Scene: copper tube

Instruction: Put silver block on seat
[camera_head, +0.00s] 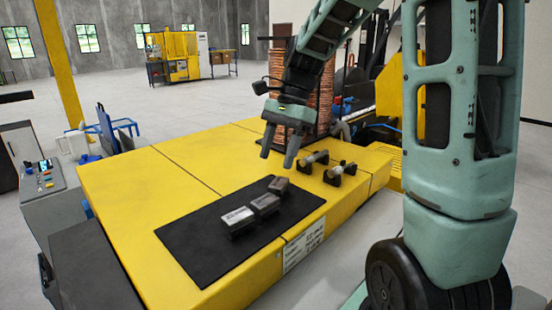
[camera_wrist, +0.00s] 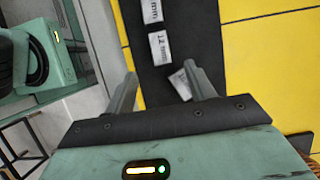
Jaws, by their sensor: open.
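Three small blocks with pale labelled tops lie on a black mat (camera_head: 200,252): a silver-looking near block (camera_head: 237,218), a middle block (camera_head: 264,204) and a darker far block (camera_head: 279,185). I cannot tell for sure which is the silver block. In the wrist view, one block (camera_wrist: 180,84) lies askew, partly beside a finger, with another block (camera_wrist: 160,47) beyond it. My gripper (camera_head: 278,156) is open and empty, above the table past the mat's far end. Two dark holders with silvery cylinders (camera_head: 314,158) (camera_head: 341,173) stand right of the mat; which part is the seat is unclear.
The yellow table (camera_head: 140,185) is bare left of the mat. A copper-coloured coil stack (camera_head: 318,100) stands behind my gripper. A grey control panel (camera_head: 42,180) is at the left. A yellow machine (camera_head: 180,55) stands far back.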

